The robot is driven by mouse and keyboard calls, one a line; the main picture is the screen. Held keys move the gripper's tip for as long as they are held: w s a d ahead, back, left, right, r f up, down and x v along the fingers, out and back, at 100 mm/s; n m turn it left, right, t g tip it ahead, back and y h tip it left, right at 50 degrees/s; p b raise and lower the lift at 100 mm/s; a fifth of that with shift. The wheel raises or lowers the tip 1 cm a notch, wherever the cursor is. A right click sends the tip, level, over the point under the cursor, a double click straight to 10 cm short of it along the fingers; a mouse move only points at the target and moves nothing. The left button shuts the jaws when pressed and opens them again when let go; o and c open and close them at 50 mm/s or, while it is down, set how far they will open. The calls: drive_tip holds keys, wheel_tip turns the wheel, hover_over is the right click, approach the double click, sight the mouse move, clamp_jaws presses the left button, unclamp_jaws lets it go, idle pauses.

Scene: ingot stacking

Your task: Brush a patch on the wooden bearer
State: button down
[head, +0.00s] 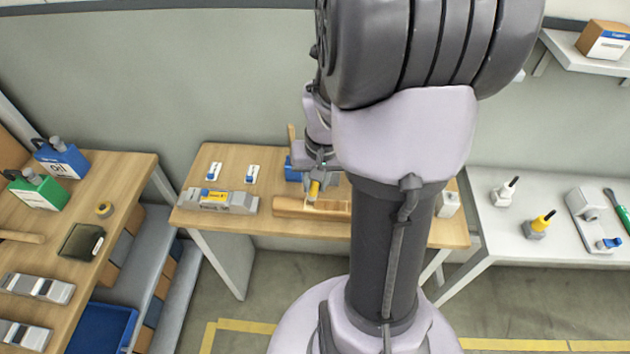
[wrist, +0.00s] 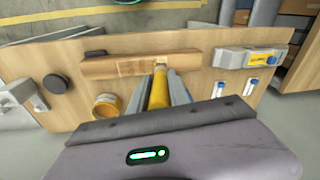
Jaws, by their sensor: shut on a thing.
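The wooden bearer (head: 290,205) lies along the front of the middle wooden table. In the wrist view the bearer (wrist: 100,67) runs across the top, with a paler patch (wrist: 132,67) on its face. My gripper (head: 319,178) is shut on a yellow-handled brush (head: 314,190), which points down at the bearer. In the wrist view the brush (wrist: 158,90) lies between my gripper's fingers (wrist: 160,88), and its pale tip overlaps the bearer near the patch. I cannot tell whether the bristles touch the wood.
A grey ingot mould-like block with a yellow label (head: 215,200) stands left of the bearer. A yellow pot (wrist: 106,104) and a dark round thing (wrist: 55,83) stand near the bearer. Two blue-and-white items (head: 214,172) lie behind the block. A grey table (head: 510,195) is at right.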

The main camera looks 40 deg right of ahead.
drive_tip(key=shift+f+b, duration=0.45)
drive_tip(key=shift+f, duration=0.1)
drive_tip(key=c, duration=2)
unclamp_jaws()
clamp_jaws()
drive_tip(key=shift+s+d, duration=0.55)
drive_tip(key=shift+s, duration=0.2)
drive_tip(key=shift+o, duration=0.4)
unclamp_jaws()
drive_tip(key=shift+f, duration=0.1)
clamp_jaws()
drive_tip(key=shift+w, duration=0.1)
